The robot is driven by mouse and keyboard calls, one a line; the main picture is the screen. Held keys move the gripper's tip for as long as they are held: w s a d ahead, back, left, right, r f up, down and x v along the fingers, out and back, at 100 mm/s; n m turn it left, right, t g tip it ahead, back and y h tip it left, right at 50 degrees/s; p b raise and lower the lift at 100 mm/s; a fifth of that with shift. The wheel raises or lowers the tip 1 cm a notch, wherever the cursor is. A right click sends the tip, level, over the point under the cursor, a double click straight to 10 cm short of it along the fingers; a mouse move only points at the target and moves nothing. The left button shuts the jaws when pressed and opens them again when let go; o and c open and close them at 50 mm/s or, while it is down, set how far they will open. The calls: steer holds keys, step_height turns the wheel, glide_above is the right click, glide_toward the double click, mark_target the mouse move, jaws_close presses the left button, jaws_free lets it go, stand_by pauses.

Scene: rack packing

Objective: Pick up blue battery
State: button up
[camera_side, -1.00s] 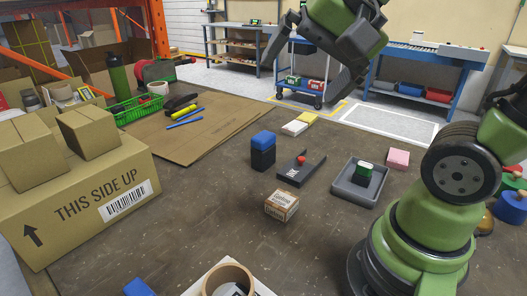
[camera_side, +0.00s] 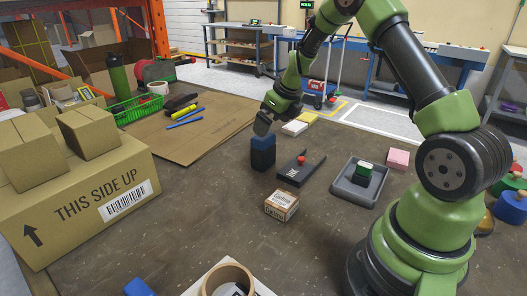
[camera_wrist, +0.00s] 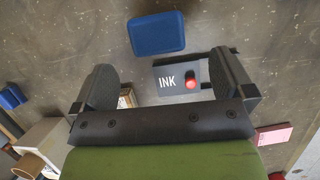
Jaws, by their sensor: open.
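The blue battery (camera_side: 262,155) stands upright on the dark table, a black block with a blue top. In the wrist view its blue top (camera_wrist: 157,33) lies beyond the fingertips, centred a little left of the picture's middle. My gripper (camera_side: 264,124) is just above the battery in the side view, and it looks apart from it, though the exact gap is hard to tell. In the wrist view my gripper (camera_wrist: 165,72) is open, with nothing between its fingers.
A dark holder marked INK with a red knob (camera_side: 301,160) is right of the battery. A grey tray (camera_side: 345,187) holds a green-topped block (camera_side: 364,169). A small printed carton (camera_side: 281,206) is in front. A large cardboard box (camera_side: 80,205) stands at left. Open table lies left of the battery.

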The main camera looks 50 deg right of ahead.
mark_target(263, 151)
steer(key=x, duration=0.7)
steer(key=shift+w+a, duration=0.15)
steer(key=shift+w, duration=0.05)
